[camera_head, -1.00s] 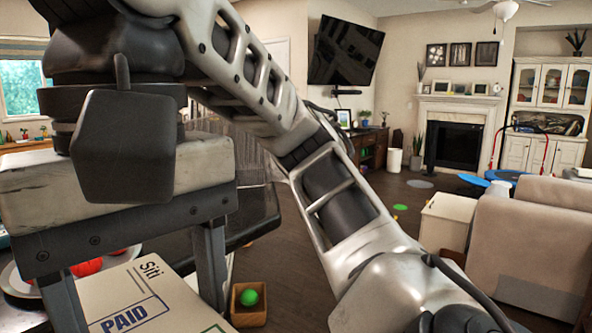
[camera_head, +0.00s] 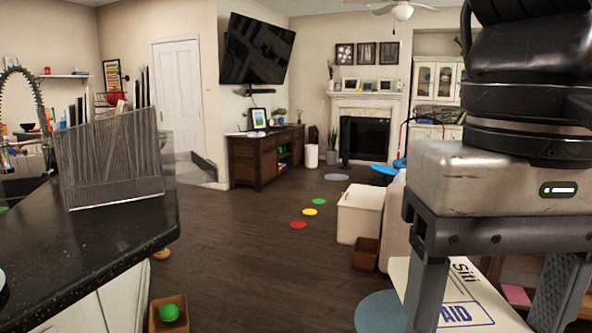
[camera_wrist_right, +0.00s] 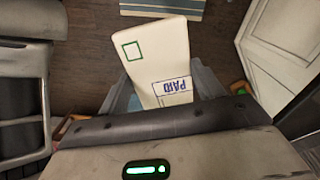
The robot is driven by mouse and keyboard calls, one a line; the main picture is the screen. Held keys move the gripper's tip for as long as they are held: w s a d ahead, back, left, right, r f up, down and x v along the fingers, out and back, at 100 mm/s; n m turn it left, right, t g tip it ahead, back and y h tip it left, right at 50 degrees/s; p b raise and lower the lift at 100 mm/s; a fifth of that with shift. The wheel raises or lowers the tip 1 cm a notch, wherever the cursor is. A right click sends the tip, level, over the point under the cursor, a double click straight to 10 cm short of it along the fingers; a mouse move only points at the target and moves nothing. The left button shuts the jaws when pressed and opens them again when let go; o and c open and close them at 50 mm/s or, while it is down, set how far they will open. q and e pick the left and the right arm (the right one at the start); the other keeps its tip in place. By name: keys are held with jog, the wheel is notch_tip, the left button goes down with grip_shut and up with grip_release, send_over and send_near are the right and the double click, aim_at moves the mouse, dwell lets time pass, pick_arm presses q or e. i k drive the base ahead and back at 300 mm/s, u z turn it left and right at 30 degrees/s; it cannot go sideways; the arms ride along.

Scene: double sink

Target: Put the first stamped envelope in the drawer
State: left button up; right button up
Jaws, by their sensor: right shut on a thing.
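My right gripper (camera_head: 490,310) is at the right of the head view, pointing down and shut on a cream envelope (camera_head: 445,282) stamped "PAID" in blue. The envelope hangs between the fingers, above the floor, partly hidden by the near finger. In the right wrist view the envelope (camera_wrist_right: 160,60) sticks out past the fingers, with a green square outline and the blue "PAID" stamp. My left gripper is not in view. I cannot make out an open drawer in either view.
A black counter (camera_head: 85,245) with a wire file rack (camera_head: 110,160) stands at left. A wooden box (camera_head: 168,325) with a green ball, a white box (camera_head: 360,213) and a brown bin (camera_head: 366,254) stand on the floor. A wooden cabinet (camera_head: 262,160) stands farther back.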

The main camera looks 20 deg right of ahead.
aim_at(175, 168)
jog(key=z, duration=0.65)
jog(key=i, duration=3.3)
jog(key=u, duration=2.9)
jog(key=i, duration=0.55)
jog(key=u, duration=0.05)
